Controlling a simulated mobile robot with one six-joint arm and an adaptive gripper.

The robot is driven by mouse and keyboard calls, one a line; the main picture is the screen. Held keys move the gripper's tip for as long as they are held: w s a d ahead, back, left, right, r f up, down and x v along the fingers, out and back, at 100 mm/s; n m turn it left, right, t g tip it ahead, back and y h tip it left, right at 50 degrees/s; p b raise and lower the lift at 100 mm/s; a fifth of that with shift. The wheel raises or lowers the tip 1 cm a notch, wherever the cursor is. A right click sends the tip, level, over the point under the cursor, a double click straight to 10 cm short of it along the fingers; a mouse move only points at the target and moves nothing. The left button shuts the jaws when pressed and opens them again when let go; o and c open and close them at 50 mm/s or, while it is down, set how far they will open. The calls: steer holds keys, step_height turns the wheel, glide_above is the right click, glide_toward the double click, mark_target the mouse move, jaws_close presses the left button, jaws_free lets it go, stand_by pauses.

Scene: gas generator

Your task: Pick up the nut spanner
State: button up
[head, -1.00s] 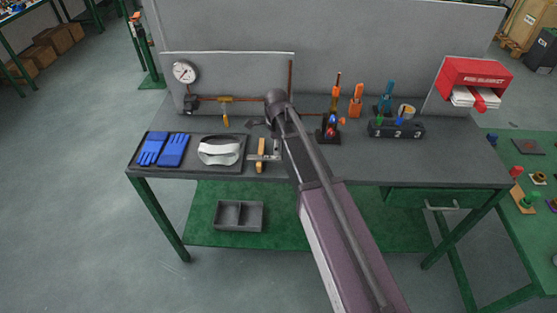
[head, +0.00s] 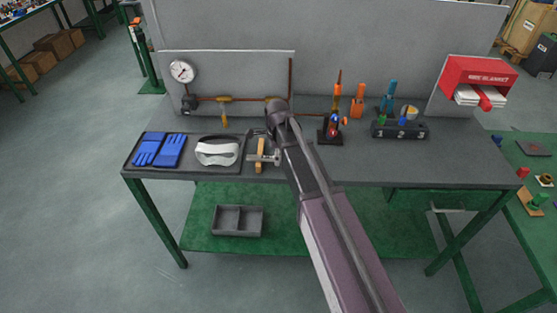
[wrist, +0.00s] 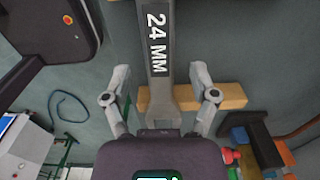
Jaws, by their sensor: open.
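The nut spanner (wrist: 157,45) is grey with a dark panel marked "24 MM". In the wrist view it runs up the picture between my gripper's fingers, lying across a wooden bar (wrist: 232,96). In the head view the spanner (head: 262,157) shows small on the bench, left of my arm, with the wooden bar (head: 260,146) beside it. My gripper (wrist: 160,72) is open, one finger on each side of the spanner, with gaps visible at both sides. Its height above the spanner is hard to tell. In the head view my arm mostly hides it.
White goggles (head: 217,151) and blue gloves (head: 159,150) lie left of the spanner. A gauge with copper pipe (head: 182,71) is on the back panel. A dark stand (head: 329,136) and a tool holder (head: 400,130) stand right of my arm. The bench's front right is clear.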

jaws_close()
stand_by(0.3)
steer(key=shift+r, duration=0.15)
step_height(320, 180, up, 3)
steer(key=p, duration=0.3)
steer(key=shift+r+p, duration=0.2)
steer(key=shift+p, duration=0.15)
steer(key=s+d+r+p, duration=0.1)
steer(key=s+d, duration=0.3)
steer(key=s, duration=1.1)
steer(key=shift+s+r, duration=0.15)
steer(key=shift+s, duration=0.1)
